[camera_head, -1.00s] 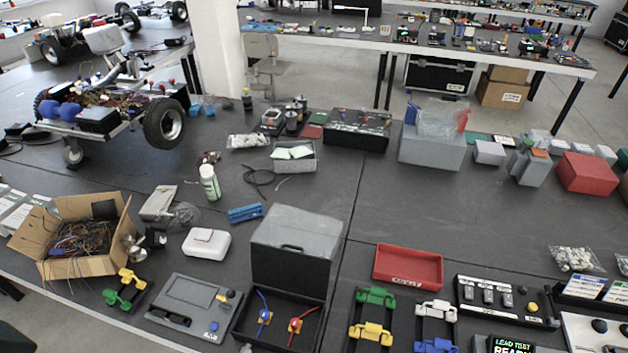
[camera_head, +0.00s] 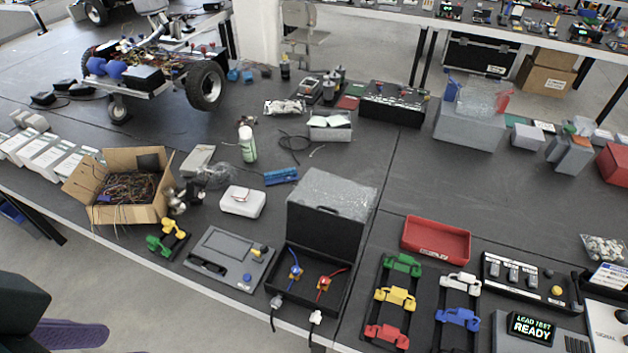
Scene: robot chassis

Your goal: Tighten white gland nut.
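An open black case (camera_head: 312,299) with a raised grey lid (camera_head: 333,192) stands at the table's front edge. Inside it are a blue and a red lead with small orange-yellow parts. Dark cables hang from both over the table edge. They look like cable glands; I cannot tell how tight either nut is.
A grey panel (camera_head: 228,259) and green-yellow clamp (camera_head: 168,238) lie left of the case. Coloured clamps (camera_head: 395,299), a red tray (camera_head: 436,240) and a "LEAD TEST READY" display (camera_head: 530,328) are right.

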